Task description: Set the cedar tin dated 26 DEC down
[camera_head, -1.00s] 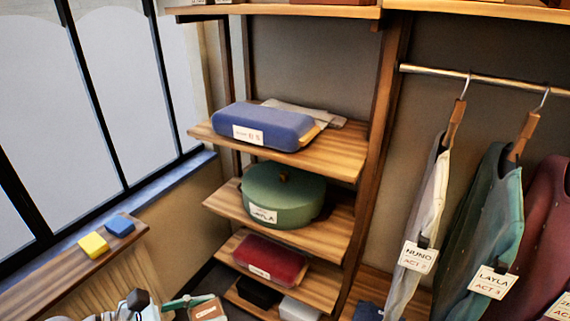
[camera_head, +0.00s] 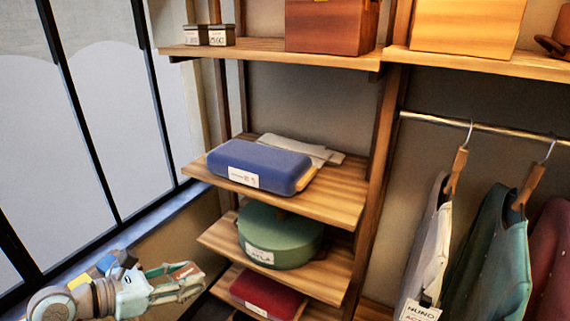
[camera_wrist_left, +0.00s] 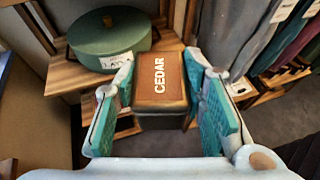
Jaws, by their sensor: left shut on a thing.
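My left gripper (camera_head: 178,281) is at the lower left of the head view, in front of the window ledge. It is shut on the cedar tin, whose brown lid (camera_head: 186,271) shows between the fingers. In the left wrist view, the gripper (camera_wrist_left: 160,100) has a teal pad on each side of the tin (camera_wrist_left: 160,88). Its lid reads CEDAR, and the sides are dark. No date shows on it. The tin is held in the air, left of the shelves. My right gripper is not in view.
Two small dark tins (camera_head: 196,36) (camera_head: 222,36) with unreadable labels stand on the top shelf (camera_head: 262,56), beside a brown wooden box (camera_head: 330,25). Lower shelves hold a blue case (camera_head: 262,163), a green round box (camera_head: 280,236) and a red case (camera_head: 265,291). Clothes hang at right.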

